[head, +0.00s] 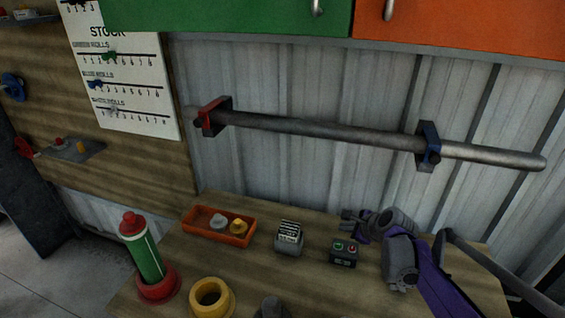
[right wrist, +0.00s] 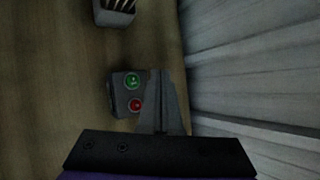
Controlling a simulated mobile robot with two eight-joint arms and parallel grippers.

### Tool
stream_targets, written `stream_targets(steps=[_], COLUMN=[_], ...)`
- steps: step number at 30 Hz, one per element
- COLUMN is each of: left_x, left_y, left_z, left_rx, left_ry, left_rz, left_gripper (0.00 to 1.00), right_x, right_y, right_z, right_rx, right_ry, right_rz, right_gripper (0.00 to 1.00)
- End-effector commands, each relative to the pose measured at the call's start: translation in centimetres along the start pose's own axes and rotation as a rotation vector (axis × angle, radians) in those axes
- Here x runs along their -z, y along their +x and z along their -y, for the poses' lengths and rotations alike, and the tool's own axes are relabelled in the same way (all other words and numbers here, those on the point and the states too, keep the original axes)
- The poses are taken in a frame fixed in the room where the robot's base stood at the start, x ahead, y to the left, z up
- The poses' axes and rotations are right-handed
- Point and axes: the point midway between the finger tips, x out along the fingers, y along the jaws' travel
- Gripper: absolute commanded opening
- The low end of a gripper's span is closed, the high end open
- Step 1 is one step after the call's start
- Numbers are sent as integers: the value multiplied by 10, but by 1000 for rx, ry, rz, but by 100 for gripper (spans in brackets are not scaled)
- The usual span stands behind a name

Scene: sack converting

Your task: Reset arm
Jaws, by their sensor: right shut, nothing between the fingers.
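My right arm comes in from the right in the head view. My right gripper (head: 348,215) is over the back right of the wooden bench, close to the corrugated wall. In the right wrist view its fingers (right wrist: 162,98) are together with nothing between them. They show beside a small dark control box (right wrist: 126,94) with a green and a red button; I cannot tell their height above the bench. The box (head: 344,253) is in front of the gripper in the head view. I cannot make out my left gripper.
The bench (head: 265,203) holds an orange tray (head: 206,238) with two small pieces, a grey label box (head: 289,238), a yellow ring (head: 211,298) and a green bottle-like cylinder (head: 145,255) in a red base. A metal bar (head: 320,129) runs along the wall above.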

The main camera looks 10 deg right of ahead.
Motion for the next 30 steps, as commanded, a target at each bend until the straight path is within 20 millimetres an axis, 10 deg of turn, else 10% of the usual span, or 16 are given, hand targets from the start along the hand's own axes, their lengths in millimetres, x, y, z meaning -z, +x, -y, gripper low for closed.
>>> stream_targets(steps=[5,13,21,30], left_x=[2,10,18,20], left_y=[-2,-12,-21,-23], left_z=[0,0,0,0], left_rx=[0,0,0,0], left_ry=[0,0,0,0], left_rz=[-1,-7,-13,-15], left_gripper=[100,100,100,100], right_x=[-15,-50,-29,-10], right_y=[-14,-85,-144,-161], right_z=[-22,-140,-242,-275], right_rx=[-31,-193,-355,-424], right_ry=[-152,-994,-1841,-2181], right_rz=[-11,-31,7,35], right_gripper=[0,0,0,0])
